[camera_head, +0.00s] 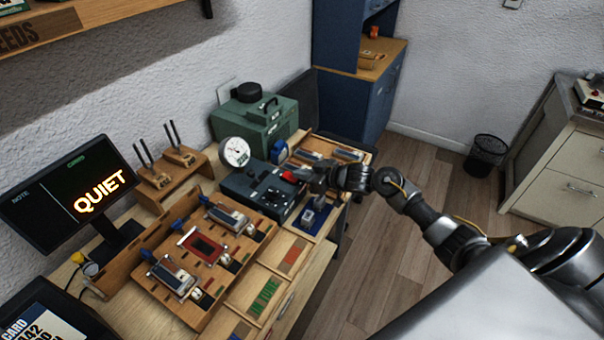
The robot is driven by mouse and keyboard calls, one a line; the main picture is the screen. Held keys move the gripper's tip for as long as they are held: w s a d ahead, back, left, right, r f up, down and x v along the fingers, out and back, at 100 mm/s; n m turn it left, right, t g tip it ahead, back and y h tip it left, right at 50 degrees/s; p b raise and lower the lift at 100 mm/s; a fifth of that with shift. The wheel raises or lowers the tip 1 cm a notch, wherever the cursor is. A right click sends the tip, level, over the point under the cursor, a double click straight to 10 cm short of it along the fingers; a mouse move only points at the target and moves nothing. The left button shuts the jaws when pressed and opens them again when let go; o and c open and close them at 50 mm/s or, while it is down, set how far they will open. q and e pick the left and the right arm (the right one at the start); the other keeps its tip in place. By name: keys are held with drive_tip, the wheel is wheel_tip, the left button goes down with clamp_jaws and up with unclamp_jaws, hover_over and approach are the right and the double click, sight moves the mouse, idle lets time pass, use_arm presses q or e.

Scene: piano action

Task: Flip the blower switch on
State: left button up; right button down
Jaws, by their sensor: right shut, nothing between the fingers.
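A dark blue-grey control box (243,186) with small knobs stands on the bench, with a round white dial gauge (234,152) at its back left. A small red part (290,176) shows at the box's right side. It may be the blower switch; its position is too small to tell. My right gripper (308,176) is shut and empty, its tips close beside the red part. I cannot tell whether they touch. A green machine (262,125) with a handle sits behind the box. My left gripper is out of view.
A wooden rack with key-like modules (205,246) fills the bench front. A screen reading QUIET (72,190) stands at left. A small blue fixture (313,215) sits just below my right gripper.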

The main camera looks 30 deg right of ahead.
wheel_tip(320, 180, up, 4)
drive_tip(key=p, duration=0.4)
drive_tip(key=shift+s+d+r+p, duration=0.15)
drive_tip(key=shift+r+p, duration=0.1)
drive_tip(key=shift+p, duration=0.15)
drive_tip(key=s+d+b, duration=0.3)
drive_tip(key=s+d, duration=0.2)
drive_tip(key=s, duration=0.3)
drive_tip(key=shift+s+r+b, duration=0.3)
drive_tip(key=shift+s+b, duration=0.05)
